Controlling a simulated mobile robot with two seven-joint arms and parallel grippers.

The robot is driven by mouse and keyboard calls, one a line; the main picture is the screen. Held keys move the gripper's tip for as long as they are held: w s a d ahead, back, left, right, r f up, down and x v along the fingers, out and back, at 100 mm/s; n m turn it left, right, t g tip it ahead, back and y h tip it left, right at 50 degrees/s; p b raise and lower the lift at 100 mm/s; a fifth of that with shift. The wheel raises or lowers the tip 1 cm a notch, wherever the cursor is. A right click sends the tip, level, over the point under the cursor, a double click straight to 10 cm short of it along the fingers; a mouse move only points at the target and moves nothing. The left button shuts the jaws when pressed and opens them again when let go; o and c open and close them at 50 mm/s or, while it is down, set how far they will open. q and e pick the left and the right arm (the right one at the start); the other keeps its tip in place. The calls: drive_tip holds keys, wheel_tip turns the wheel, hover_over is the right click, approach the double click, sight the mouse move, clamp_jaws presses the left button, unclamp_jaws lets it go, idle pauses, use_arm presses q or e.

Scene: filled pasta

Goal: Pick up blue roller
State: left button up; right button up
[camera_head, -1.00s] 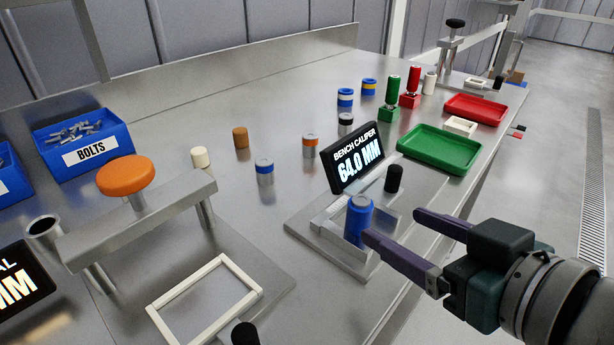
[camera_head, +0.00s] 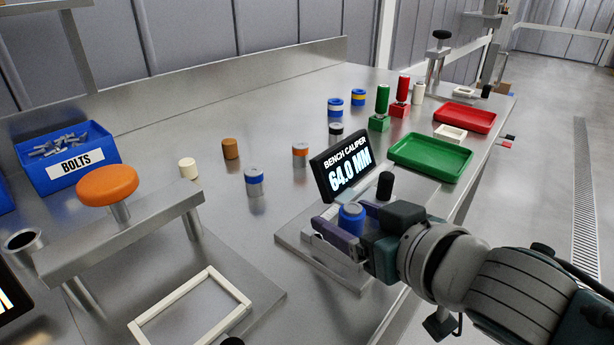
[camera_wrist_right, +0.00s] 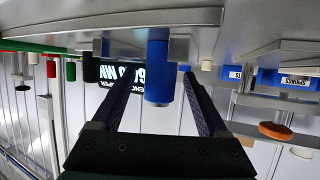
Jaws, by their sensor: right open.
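The blue roller (camera_head: 351,217) stands upright in the bench caliper (camera_head: 310,238), below its black display (camera_head: 346,168) reading 64.0 MM. My right gripper (camera_head: 345,225) is open with one finger on each side of the roller. In the head view, the near finger and gripper body hide the roller's lower part. In the right wrist view the roller (camera_wrist_right: 158,75) sits between the two open fingers (camera_wrist_right: 155,92), and I see a gap on both sides. My left gripper is not in view.
A black knob (camera_head: 385,185) stands just beside the roller. A green tray (camera_head: 430,158) and a red tray (camera_head: 465,117) lie farther right. Several small banded cylinders stand behind. A press with an orange knob (camera_head: 107,184) and a blue bolts bin (camera_head: 68,160) are at left.

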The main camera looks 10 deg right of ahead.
clamp_jaws()
idle(0.4)
drive_tip(key=shift+r, duration=0.15)
